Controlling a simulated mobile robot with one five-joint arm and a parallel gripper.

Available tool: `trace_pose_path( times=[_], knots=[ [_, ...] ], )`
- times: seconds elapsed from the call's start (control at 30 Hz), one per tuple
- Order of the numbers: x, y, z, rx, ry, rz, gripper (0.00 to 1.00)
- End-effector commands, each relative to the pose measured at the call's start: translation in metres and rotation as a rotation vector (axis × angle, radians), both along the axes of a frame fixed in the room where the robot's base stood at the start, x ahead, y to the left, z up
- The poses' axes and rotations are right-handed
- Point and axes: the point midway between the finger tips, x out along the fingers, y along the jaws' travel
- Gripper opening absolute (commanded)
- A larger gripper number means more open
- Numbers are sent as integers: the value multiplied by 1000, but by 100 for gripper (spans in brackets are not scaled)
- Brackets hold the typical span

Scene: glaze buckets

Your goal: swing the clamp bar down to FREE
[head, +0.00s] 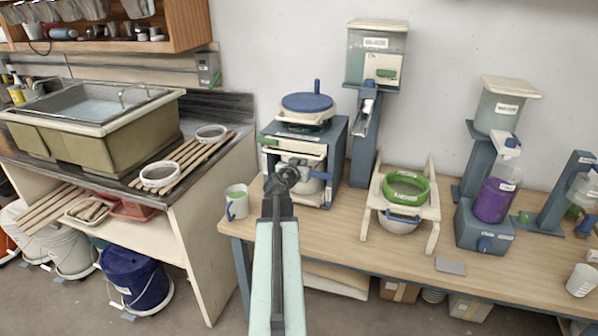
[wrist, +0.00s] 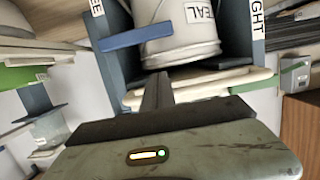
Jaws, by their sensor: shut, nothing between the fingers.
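A blue bar (wrist: 136,40), which looks like the clamp bar, lies nearly level in the wrist view. It crosses the left blue post and reaches to the front of a white bucket (wrist: 182,40) marked TEAL. A partly cut-off label ending in EE (wrist: 98,8) is on the left post; one ending in GHT (wrist: 258,18) is on the right post. My gripper (wrist: 157,82) is shut and empty, its tip below the bucket and apart from the bar in the picture.
A blue lid (head: 307,102) tops the stand. A mug (head: 237,202) stands to its left, a green sieve (head: 405,188) on a wooden rack to its right. Dispensers (head: 495,200) stand farther right. The bench front between rack and stand is clear.

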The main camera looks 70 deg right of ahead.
Motion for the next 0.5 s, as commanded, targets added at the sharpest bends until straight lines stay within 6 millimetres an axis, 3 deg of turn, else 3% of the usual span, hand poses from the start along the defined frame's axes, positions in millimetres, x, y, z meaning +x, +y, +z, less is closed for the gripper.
trace_pose_path(
  times=[0.03,0.17,0.2,0.3,0.5],
  knots=[
    [2,-15,-6,0,0,-2,0],
    [4,-43,-13,0,-1,-1,0],
    [3,-41,-27,0,0,0,0],
    [2,-38,-45,0,1,1,0],
    [2,-37,-51,0,1,0,0]
  ],
)
